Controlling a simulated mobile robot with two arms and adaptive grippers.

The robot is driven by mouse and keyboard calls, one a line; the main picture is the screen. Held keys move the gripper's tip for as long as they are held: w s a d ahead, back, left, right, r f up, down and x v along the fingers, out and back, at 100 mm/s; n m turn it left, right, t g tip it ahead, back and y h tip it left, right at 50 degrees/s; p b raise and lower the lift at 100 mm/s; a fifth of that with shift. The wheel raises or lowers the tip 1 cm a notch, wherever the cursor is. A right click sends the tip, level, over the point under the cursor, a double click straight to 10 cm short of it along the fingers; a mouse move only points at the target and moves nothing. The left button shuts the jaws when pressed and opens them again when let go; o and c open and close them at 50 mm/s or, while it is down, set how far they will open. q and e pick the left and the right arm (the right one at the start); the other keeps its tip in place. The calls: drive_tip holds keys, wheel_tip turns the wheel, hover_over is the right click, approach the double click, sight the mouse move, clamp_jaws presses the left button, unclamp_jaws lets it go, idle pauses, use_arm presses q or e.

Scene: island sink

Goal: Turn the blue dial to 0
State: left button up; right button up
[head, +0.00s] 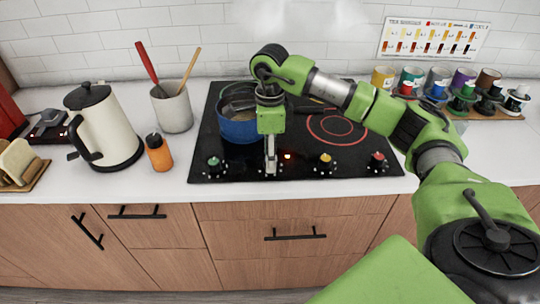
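The black cooktop (300,171) has a row of dials along its front edge: a green dial (214,163), a yellow dial (325,161) and a red dial (377,159) show. The blue dial is not visible; my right gripper covers the spot between the green and yellow dials. My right gripper (270,165) points straight down there, with its fingertips at the cooktop's front strip. Its fingers show as one narrow metal strip, so I cannot tell if they are open or hold the dial. A small orange light (287,156) glows just right of the fingertips. My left gripper is out of view.
A blue pot (238,130) stands on the cooktop just behind my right gripper. An orange bottle (159,152), a white kettle (107,126) and a utensil crock (173,110) stand to the left. Several paint-like cups line the back right. The counter front right is clear.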

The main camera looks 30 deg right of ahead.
wheel_tip(320, 180, up, 12)
drive_tip(key=shift+f, duration=0.25)
drive_tip(key=shift+f, duration=0.1)
idle(0.5)
